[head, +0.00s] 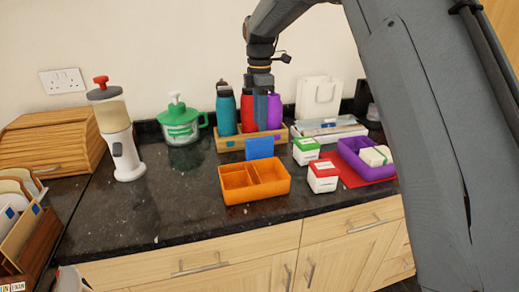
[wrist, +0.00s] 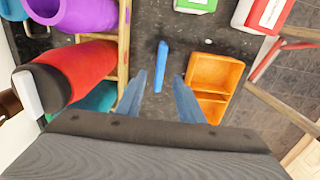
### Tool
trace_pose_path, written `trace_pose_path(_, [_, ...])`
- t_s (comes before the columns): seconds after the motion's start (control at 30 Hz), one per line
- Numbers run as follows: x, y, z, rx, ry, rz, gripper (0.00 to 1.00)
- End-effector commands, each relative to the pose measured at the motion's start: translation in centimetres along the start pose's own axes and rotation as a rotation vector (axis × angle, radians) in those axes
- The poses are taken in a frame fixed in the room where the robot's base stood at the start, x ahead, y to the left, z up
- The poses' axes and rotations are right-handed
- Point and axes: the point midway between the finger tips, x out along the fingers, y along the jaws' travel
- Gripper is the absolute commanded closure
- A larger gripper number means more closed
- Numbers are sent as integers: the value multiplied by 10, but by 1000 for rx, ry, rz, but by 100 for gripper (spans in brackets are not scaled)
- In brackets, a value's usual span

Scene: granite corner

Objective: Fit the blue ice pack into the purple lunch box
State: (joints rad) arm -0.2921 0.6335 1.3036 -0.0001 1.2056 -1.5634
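The blue ice pack (head: 259,148) stands upright on the dark counter, just behind the orange box. In the wrist view the ice pack (wrist: 161,65) shows as a thin blue strip. My gripper (head: 261,122) is above the ice pack, pointing down. In the wrist view my gripper (wrist: 159,80) is open, with its two fingers apart and the ice pack beyond them, lined up with the gap. Nothing is held. The purple lunch box (head: 352,158) is at the right on a red mat, with white blocks in its right part. It is not visible in the wrist view.
An orange divided box (head: 238,196) stands in front of the ice pack. A wooden rack (head: 229,143) of bottles is close behind. A green-and-white carton (head: 306,151) and a red-and-white carton (head: 323,176) stand between the ice pack and the purple box. The counter's left front is clear.

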Motion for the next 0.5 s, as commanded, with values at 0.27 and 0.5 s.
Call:
trace_pose_path(0.27, [36, -2, -2, 2, 0, -3, 66])
trace_pose_path(0.5, [49, -1, -2, 2, 0, 1, 66])
